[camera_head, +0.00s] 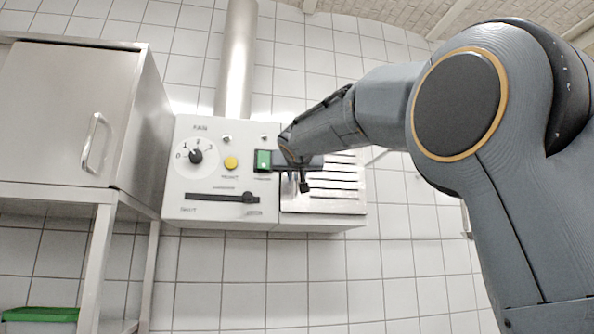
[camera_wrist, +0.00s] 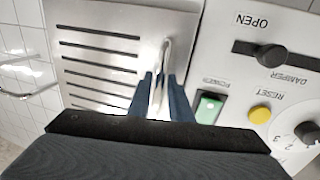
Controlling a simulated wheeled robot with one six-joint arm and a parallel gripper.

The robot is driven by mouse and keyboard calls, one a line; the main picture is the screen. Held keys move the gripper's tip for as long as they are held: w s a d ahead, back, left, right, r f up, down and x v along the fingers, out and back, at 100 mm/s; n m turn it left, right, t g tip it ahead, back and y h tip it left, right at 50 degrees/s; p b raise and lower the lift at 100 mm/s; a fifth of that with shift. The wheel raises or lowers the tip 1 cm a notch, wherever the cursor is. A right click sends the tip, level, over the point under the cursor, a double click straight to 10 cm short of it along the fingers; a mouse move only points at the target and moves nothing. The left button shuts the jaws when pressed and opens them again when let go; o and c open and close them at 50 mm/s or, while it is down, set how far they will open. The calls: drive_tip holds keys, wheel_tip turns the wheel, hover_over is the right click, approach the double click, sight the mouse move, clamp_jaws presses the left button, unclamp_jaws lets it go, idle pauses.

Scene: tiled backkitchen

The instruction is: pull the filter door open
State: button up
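The filter door (camera_head: 335,205) is a slotted metal panel on the right part of the white hood box. It looks closed, roughly flush with the control panel. In the wrist view the filter door (camera_wrist: 85,80) fills the left and centre. Its pale upright handle (camera_wrist: 164,55) stands near the edge beside the control panel. My gripper (camera_wrist: 161,85) has one blue finger on each side of the handle, close in with little gap, and appears shut on it. In the head view my gripper (camera_head: 303,186) is in front of the door's left edge and hides the handle.
The control panel carries a green power switch (camera_head: 263,161) close beside my gripper, a yellow reset button (camera_head: 231,163), a fan dial (camera_head: 196,157) and a damper slider (camera_head: 249,197). A metal cabinet (camera_head: 60,120) stands left. Tiled wall lies behind.

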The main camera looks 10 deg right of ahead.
drive_tip(key=shift+w+d, duration=0.15)
drive_tip(key=shift+w, duration=0.4)
clamp_jaws()
drive_tip(key=shift+s+d, duration=0.1)
